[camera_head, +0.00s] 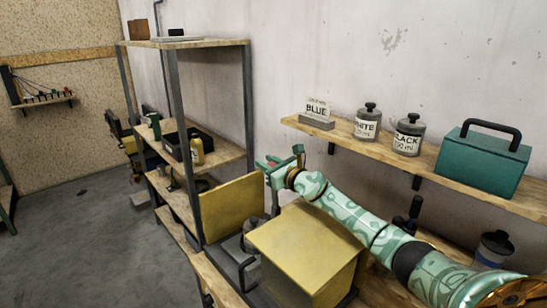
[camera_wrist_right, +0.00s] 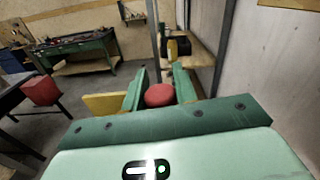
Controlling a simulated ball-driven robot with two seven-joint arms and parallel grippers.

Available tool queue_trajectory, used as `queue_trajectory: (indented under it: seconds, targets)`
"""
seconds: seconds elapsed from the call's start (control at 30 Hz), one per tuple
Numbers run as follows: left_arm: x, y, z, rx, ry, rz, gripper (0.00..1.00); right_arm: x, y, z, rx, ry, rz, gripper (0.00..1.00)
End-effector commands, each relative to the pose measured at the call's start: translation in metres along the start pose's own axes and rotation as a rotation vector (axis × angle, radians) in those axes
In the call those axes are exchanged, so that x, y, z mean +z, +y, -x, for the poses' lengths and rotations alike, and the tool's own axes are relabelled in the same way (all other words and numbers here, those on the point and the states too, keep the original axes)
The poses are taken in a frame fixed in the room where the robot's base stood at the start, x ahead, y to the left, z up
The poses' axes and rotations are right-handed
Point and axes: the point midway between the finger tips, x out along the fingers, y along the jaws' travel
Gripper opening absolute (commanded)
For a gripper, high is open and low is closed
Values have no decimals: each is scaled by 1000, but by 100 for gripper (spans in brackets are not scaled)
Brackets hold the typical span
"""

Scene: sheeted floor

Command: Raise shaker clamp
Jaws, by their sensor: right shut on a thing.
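The shaker is a yellow box (camera_head: 305,250) with a yellow panel (camera_head: 230,208) standing upright to its left. Grey metal parts (camera_head: 252,226) sit between the two, partly hidden by the box. My right gripper (camera_head: 278,166) is above this gap, its arm reaching over the box from the lower right. In the right wrist view its green fingers (camera_wrist_right: 160,92) are shut on a red round knob (camera_wrist_right: 159,96), which I take as the clamp's handle. The rest of the clamp below it is hidden. The yellow panel also shows in the wrist view (camera_wrist_right: 104,103). My left gripper is not in view.
A wall shelf (camera_head: 440,172) holds a BLUE sign (camera_head: 317,110), WHITE (camera_head: 367,124) and BLACK (camera_head: 408,136) cans and a teal case (camera_head: 482,160). A tall rack (camera_head: 180,44) stands behind at left.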

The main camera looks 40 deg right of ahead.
Motion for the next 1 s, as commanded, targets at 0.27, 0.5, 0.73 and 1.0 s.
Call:
queue_trajectory:
  seconds: [0.27, 0.5, 0.73, 1.0]
  targets:
    - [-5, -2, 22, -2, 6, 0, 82, -1, 32, 0, 2, 2, 208, 0]
    - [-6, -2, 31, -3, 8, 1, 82, -9, 52, 0, 1, 2, 339, 0]
    - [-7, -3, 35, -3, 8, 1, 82, -14, 61, 0, 2, 2, 405, 0]
    - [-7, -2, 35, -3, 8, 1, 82, -15, 63, 0, 2, 2, 418, 0]
